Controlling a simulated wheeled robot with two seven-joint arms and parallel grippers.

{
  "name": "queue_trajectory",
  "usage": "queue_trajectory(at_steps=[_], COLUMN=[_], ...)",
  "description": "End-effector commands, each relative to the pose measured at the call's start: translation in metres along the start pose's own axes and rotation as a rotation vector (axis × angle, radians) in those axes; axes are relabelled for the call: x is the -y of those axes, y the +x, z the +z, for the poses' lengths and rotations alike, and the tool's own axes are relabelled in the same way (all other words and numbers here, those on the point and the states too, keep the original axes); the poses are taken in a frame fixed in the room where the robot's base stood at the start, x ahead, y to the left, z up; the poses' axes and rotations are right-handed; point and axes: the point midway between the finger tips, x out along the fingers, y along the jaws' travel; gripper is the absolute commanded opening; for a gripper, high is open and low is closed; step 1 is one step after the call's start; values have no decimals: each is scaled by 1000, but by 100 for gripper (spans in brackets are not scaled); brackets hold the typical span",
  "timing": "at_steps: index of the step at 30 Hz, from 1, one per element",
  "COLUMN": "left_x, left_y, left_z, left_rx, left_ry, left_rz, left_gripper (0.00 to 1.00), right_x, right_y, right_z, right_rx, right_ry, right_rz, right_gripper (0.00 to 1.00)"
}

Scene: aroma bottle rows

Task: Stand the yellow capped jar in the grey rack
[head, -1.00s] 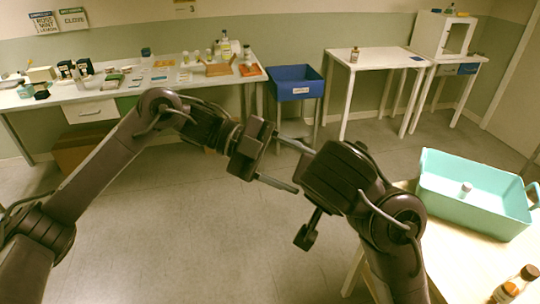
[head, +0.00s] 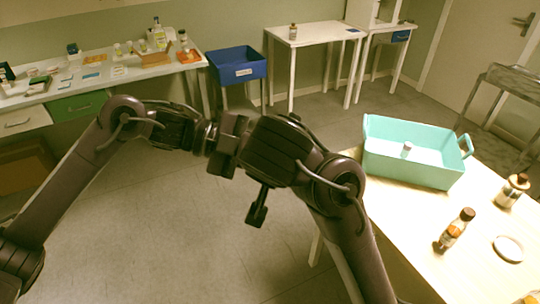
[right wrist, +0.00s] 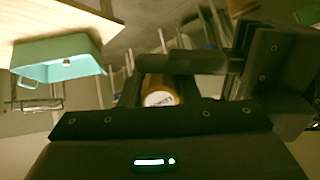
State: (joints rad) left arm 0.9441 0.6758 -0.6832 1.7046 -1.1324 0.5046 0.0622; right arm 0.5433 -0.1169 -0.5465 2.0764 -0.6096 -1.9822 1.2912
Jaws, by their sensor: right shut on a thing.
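In the right wrist view my right gripper (right wrist: 183,88) is shut on the yellow capped jar (right wrist: 161,90), a yellow-orange round thing with a pale patch, partly hidden by the jaws. In the head view the right gripper (head: 257,212) points down over open floor; the jar cannot be made out there. My left gripper (head: 228,146) is close beside the right hand, which hides its fingers. I cannot make out the grey rack in either view.
A turquoise basket (head: 410,168) holding a small white-topped item stands on the right-hand table (head: 400,222). Two brown-capped bottles (head: 456,230) (head: 513,190) and a round dish (head: 508,248) are nearby. A blue bin (head: 238,66) and a cluttered bench (head: 110,78) stand at the back.

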Motion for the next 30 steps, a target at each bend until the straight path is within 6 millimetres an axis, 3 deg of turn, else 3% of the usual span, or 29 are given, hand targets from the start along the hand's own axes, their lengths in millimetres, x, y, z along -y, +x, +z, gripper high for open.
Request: queue_trajectory(at_steps=[1, 4, 5, 10, 30], left_x=[-1, -2, -2, -1, -4], left_y=[0, 0, 0, 0, -3], left_z=[0, 0, 0, 0, 0], left_rx=[0, -1, -1, -1, 1], left_ry=[-2, -2, -2, -2, -3], left_rz=[4, 5, 5, 4, 0], left_gripper=[22, 9, 8, 8, 8], right_x=[0, 0, -1, -1, -5], right_y=[0, 0, 0, 0, 2], right_z=[-1, -1, -1, -1, -5], right_rx=[-1, -1, -1, -1, 9], right_ry=[1, 2, 2, 2, 19], right_rz=[0, 1, 1, 1, 13], right_gripper=[0, 0, 32, 54, 55])
